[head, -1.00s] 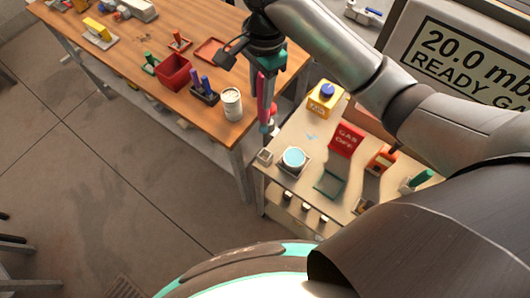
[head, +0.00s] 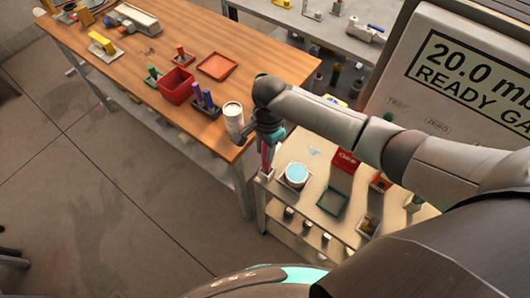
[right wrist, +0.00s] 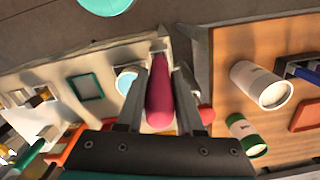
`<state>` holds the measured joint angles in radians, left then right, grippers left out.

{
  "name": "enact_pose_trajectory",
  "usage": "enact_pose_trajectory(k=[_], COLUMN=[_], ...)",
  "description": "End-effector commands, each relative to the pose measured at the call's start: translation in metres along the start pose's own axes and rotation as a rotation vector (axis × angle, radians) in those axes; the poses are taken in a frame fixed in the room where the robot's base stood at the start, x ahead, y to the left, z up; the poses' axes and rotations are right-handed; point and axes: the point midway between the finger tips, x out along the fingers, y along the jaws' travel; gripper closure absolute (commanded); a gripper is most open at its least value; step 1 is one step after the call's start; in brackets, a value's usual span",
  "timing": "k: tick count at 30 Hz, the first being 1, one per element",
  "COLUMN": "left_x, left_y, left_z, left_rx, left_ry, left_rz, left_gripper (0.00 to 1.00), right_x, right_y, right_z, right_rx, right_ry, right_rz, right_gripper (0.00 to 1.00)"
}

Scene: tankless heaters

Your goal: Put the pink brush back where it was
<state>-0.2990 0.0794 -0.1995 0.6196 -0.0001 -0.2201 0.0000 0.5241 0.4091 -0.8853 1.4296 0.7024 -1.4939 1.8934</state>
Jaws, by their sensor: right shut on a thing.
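My right gripper (head: 267,160) is shut on the pink brush (right wrist: 160,95), and the jaws stand on both sides of it in the right wrist view. In the head view the brush (head: 266,157) hangs roughly upright below the gripper, over the near left corner of the cream bench (head: 310,213). Its lower end is close to that corner, and I cannot tell whether it touches anything. The small pale holder seen at that corner earlier is mostly hidden by the gripper. My left gripper is not in view.
A cyan-topped container (head: 296,174), a green tray (head: 331,201) and a red box (head: 345,161) stand on the cream bench. Left of my gripper, a white can (head: 233,117) stands near the wooden table's edge. A large display panel (head: 470,80) is at the right.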

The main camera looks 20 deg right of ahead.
Motion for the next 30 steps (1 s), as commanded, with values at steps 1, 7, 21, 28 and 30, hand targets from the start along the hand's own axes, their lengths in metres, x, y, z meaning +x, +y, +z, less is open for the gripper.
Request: enact_pose_trajectory(k=[1,7,21,28,30], left_x=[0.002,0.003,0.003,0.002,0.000], left_y=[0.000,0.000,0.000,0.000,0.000], left_z=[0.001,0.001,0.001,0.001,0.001], left_rx=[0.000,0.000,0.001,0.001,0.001], left_ry=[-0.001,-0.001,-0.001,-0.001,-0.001], left_rz=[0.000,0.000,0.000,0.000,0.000], left_gripper=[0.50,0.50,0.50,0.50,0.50], right_x=[0.008,0.015,0.015,0.010,0.003], right_y=[0.000,-0.001,0.000,-0.001,-0.001], right_z=[-0.001,-0.001,-0.001,-0.001,-0.001], right_rx=[0.001,-0.002,-0.001,-0.001,-0.001], right_ry=[0.001,0.001,0.000,0.000,-0.001], right_rz=[0.001,-0.002,-0.001,-0.003,-0.004], right_gripper=[1.00,1.00,0.34,0.34,0.34])
